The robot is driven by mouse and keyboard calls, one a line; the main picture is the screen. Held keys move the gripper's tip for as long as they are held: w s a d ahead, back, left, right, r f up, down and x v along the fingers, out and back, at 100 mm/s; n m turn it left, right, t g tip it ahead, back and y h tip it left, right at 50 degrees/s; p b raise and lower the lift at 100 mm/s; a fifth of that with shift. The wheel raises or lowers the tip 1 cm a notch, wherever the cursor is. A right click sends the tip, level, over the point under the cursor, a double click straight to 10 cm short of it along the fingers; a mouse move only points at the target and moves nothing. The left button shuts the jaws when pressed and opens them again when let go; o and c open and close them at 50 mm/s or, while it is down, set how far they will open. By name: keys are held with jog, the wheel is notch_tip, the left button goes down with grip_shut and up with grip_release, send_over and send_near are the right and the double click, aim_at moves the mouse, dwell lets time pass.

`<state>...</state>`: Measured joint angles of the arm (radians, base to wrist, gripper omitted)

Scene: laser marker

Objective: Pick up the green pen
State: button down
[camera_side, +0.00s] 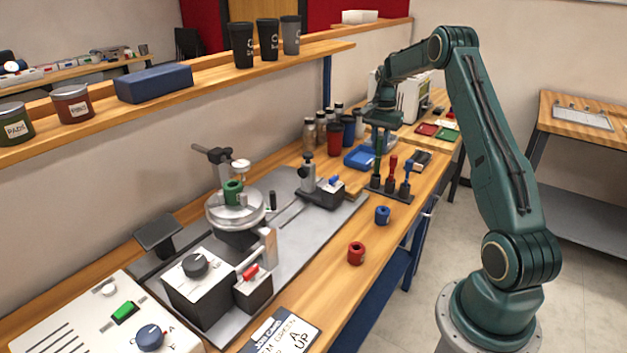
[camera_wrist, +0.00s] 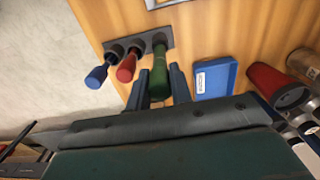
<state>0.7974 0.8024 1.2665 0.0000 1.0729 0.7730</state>
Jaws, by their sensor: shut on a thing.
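The green pen (camera_wrist: 159,78) stands in the pen rack (camera_wrist: 168,39), at the end of a row of pens. My gripper (camera_wrist: 160,78) is around the green pen, with one dark finger on each side of it, shut on it. In the side view my gripper (camera_side: 379,142) comes down from above over the rack (camera_side: 391,195), and the green pen (camera_side: 377,163) shows beneath it. The red pen (camera_side: 392,171) and the blue pen (camera_side: 405,179) stand in the same rack. The wrist view also shows the red pen (camera_wrist: 126,68) and the blue pen (camera_wrist: 97,74).
A blue tray (camera_side: 360,158) lies beside the rack, with a red cup (camera_side: 334,138) and bottles near it. A blue ring (camera_side: 382,215) and a red ring (camera_side: 356,253) lie on the bench. The marker fixture (camera_side: 235,206) stands to the left.

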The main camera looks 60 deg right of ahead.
notch_tip(320, 180, up, 15)
jog(key=shift+r, duration=0.15)
dwell(0.8)
